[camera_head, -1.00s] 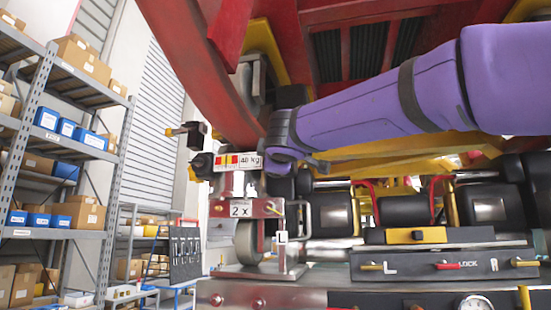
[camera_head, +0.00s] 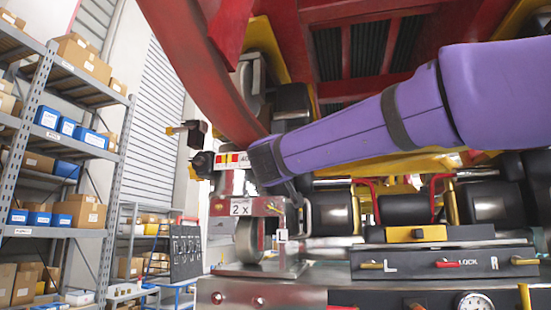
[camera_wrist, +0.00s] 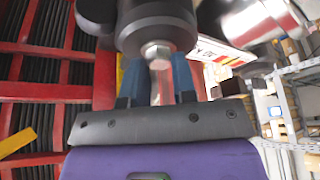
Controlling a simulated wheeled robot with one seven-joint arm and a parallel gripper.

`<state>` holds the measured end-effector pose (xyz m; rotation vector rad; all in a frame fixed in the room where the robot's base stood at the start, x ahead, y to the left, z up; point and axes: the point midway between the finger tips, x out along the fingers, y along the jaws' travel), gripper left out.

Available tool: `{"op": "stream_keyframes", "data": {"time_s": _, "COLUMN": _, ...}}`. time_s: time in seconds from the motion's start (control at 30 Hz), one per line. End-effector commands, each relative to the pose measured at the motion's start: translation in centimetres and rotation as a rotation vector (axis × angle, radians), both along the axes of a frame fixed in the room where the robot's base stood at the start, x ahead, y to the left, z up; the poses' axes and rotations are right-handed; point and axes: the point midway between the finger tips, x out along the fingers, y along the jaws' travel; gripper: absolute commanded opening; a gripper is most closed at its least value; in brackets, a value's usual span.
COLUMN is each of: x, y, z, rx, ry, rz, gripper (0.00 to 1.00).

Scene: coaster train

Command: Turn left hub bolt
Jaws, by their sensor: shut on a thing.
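In the wrist view, a silver hex bolt head (camera_wrist: 157,50) sits under a dark round hub (camera_wrist: 156,20). I take it as the left hub bolt. My gripper (camera_wrist: 158,66) has its blue fingers on either side of the bolt, shut on it. A pale reddish strip shows between the fingers below the bolt head; what it is I cannot tell. In the head view, my purple arm reaches in from the right to the wheel assembly (camera_head: 250,207) marked "2 x". The wrist covers part of the red, yellow and white load label there, and hides the fingers and the bolt.
Red track beams (camera_head: 205,70) pass close above my arm. Storage shelves (camera_head: 45,140) stand at the far left, with open floor space between.

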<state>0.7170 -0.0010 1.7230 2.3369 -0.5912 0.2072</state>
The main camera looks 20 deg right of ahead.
Motion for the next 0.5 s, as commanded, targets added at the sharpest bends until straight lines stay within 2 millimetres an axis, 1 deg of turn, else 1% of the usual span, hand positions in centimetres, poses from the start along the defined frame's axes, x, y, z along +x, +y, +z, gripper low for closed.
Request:
{"op": "stream_keyframes", "data": {"time_s": 0.03, "x": 0.11, "y": 0.14, "z": -0.28, "rx": 0.018, "ry": -0.008, "rz": 0.002, "gripper": 0.02}}
{"op": "stream_keyframes", "data": {"time_s": 0.23, "x": 0.14, "y": 0.15, "z": -0.30, "rx": 0.075, "ry": -0.048, "rz": 0.003, "gripper": 0.02}}
{"op": "stream_keyframes", "data": {"time_s": 0.5, "x": 0.12, "y": 0.13, "z": -0.27, "rx": 0.099, "ry": -0.066, "rz": 0.001, "gripper": 0.02}}
